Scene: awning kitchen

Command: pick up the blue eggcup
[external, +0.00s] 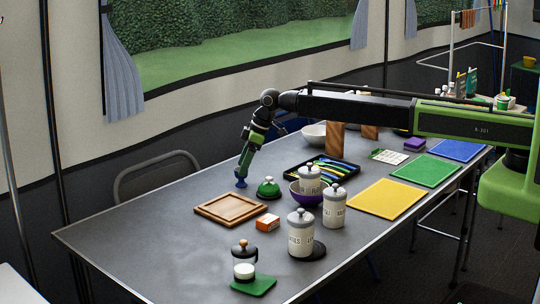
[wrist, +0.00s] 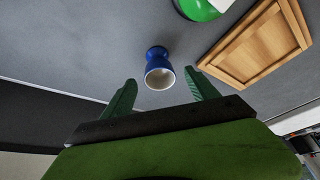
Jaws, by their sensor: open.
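The blue eggcup (wrist: 157,59) stands on the grey table in the wrist view, its pale open cup facing the camera. It lies just beyond and between the two green fingers of my gripper (wrist: 155,92), which are spread apart with nothing between them. In the external view my gripper (external: 241,173) points down over the far side of the table. A blue shape at its tip there (external: 241,182) looks like the eggcup. I cannot tell from that view whether they touch.
A wooden tray (external: 203,210) and a green dome-shaped thing (external: 268,187) stand close by. A black tray of cutlery (external: 292,171), an orange box (external: 267,223) and several white canisters (external: 301,239) are further right or nearer. The table's left end is clear.

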